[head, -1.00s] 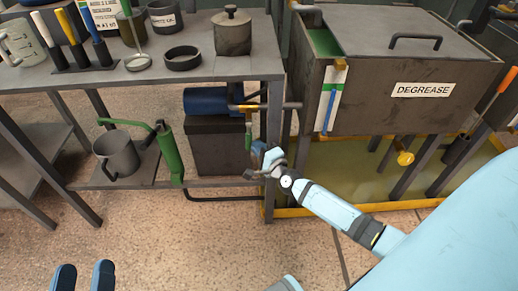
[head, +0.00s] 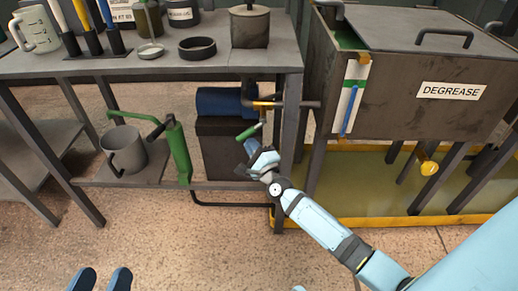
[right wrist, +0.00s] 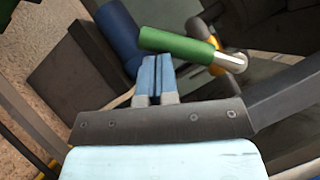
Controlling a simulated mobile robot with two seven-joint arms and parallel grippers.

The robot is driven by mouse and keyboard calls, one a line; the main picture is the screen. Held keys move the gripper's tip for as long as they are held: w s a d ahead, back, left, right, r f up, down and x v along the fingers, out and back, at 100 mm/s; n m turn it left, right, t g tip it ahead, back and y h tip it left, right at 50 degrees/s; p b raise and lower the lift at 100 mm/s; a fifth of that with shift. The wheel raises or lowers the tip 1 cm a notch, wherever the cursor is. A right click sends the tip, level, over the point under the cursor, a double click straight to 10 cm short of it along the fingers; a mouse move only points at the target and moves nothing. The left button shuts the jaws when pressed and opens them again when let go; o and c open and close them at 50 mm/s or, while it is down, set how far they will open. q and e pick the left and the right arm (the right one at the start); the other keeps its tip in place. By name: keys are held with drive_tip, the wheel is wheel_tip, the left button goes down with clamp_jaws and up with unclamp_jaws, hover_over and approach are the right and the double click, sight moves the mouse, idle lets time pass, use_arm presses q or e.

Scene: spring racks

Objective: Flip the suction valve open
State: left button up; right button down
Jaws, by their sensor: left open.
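The suction valve has a green lever handle (head: 247,132) and a brass body (head: 265,104) beside the blue pump (head: 222,101) under the bench. The handle now lies slanted, close to level. It also shows in the right wrist view (right wrist: 177,43), with a metal end and brass part at its right. My right gripper (head: 252,149) is just below the handle; its fingers (right wrist: 155,75) are together with nothing between them. The tips reach the handle's lower edge in the wrist view; I cannot tell whether they touch. My left gripper (head: 100,281) is open and empty at the bottom left.
A green hand pump (head: 177,150) and grey jug (head: 124,150) stand on the lower shelf. The degrease tank (head: 410,105) stands at right above a yellow-edged tray (head: 400,218). Bench legs flank the pump. The floor in front is clear.

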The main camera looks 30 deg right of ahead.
sight(238, 137)
drive_tip(key=shift+w+a+r+m+t+h+p, duration=0.2)
drive_tip(key=shift+w+a+r+m+p, duration=0.15)
drive_tip(key=shift+a+r, duration=0.3)
drive_tip(key=shift+w+a+r+m+t+h+p, duration=0.1)
drive_tip(key=shift+w+a+r+m+h, duration=0.15)
drive_tip(key=shift+w+a+r, duration=0.3)
drive_tip(key=shift+a+r, duration=0.15)
drive_tip(key=shift+a, duration=0.05)
drive_tip(key=shift+w+a+r, duration=0.1)
drive_tip(key=shift+a+r, duration=0.05)
drive_tip(key=shift+r, duration=0.15)
drive_tip(key=shift+a+r+m+b, duration=0.2)
drive_tip(key=shift+m+b, duration=0.1)
drive_tip(key=shift+m, duration=0.2)
drive_tip(key=shift+w+r+m+t+h, duration=0.1)
drive_tip(key=shift+r+m+t+h, duration=0.2)
drive_tip(key=shift+m+h, duration=0.1)
